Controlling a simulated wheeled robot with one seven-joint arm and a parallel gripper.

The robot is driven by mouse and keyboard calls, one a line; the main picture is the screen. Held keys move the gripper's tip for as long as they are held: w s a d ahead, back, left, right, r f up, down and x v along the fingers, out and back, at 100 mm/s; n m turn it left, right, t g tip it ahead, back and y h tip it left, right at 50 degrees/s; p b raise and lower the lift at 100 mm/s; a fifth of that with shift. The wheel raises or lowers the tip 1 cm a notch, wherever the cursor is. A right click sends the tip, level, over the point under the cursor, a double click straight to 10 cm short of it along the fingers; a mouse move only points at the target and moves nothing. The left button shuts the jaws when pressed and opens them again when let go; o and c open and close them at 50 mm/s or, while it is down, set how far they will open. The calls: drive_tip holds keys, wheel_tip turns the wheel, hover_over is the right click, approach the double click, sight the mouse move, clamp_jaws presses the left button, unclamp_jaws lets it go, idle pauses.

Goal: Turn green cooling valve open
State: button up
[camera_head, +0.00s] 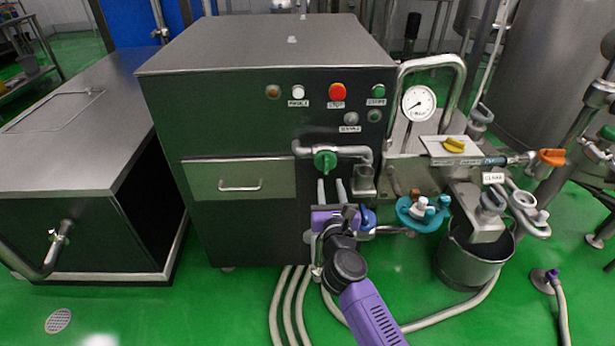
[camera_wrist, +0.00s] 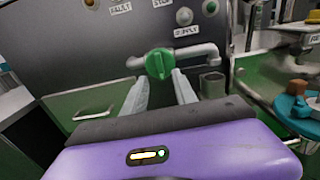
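The green cooling valve (camera_head: 325,160) is a round green knob on a grey pipe at the front of the dark cabinet. In the wrist view the valve (camera_wrist: 159,63) is near the middle, with a raised grip bar across its face. My gripper (camera_head: 330,185) is just below the valve in the head view. In the wrist view its two grey fingers (camera_wrist: 160,78) are spread apart, pointing at the valve, with nothing between them. The fingertips look short of the knob; the exact gap is hard to tell.
The grey pipe (camera_head: 350,151) runs right from the valve to a metal fitting (camera_head: 364,180). A drawer (camera_head: 239,179) is to the left. A pressure gauge (camera_head: 419,103), a yellow knob (camera_head: 454,145) and a teal valve (camera_head: 424,212) are to the right. Hoses (camera_head: 290,305) lie below.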

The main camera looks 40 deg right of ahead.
sight(327, 166)
drive_tip(key=b+x, duration=0.1)
drive_tip(key=x, duration=0.6)
drive_tip(key=shift+w+d, duration=0.2)
drive_tip(key=shift+w, duration=0.15)
clamp_jaws()
